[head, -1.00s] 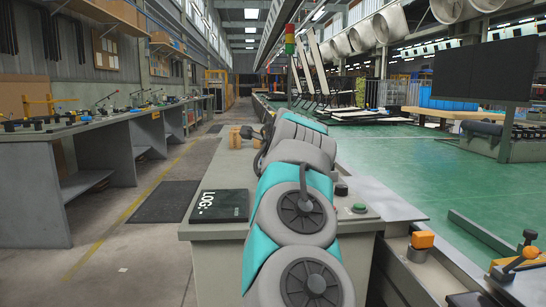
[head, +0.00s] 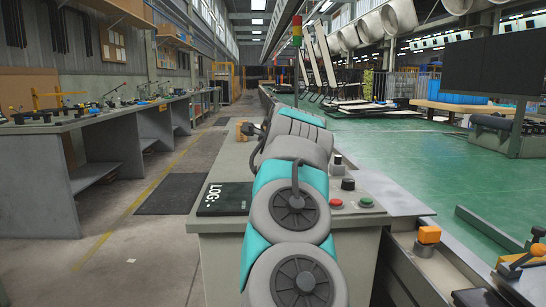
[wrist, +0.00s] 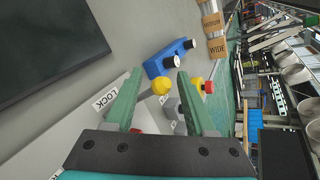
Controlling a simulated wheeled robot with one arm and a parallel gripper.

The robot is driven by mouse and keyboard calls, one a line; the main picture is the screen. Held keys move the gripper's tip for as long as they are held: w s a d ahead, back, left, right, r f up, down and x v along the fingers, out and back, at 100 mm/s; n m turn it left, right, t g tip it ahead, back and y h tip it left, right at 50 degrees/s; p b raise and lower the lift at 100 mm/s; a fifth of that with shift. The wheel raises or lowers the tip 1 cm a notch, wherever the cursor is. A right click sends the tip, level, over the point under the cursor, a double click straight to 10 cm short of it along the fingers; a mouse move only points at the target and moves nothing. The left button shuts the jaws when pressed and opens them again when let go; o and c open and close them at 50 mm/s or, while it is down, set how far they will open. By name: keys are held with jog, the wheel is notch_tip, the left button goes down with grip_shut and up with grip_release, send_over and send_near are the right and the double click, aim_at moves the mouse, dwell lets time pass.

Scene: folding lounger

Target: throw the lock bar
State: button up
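In the wrist view my gripper (wrist: 158,77) is open, with its two green fingers spread apart. A yellow ball knob (wrist: 160,87) on a short stem shows between the fingers, near the left fingertip; I cannot tell how far beyond the fingers it is. A white label reading LOCK (wrist: 112,100) lies left of the left finger. I cannot tell for sure which part is the lock bar. A second yellow knob (wrist: 197,83) shows just right of the right finger. In the head view my arm hides the gripper and these knobs.
A blue block (wrist: 170,58) with black-and-white ends stands past the fingertips. Cards reading MEDIUM and WIDE (wrist: 213,30) lie beyond. A black LOG panel (head: 226,198) lies on the bench. Red (head: 336,203) and green (head: 367,202) buttons sit right of my arm.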

jog(key=b+v, duration=0.1)
jog(key=v, duration=0.6)
jog(key=shift+s+r, duration=0.2)
jog(key=shift+s, duration=0.1)
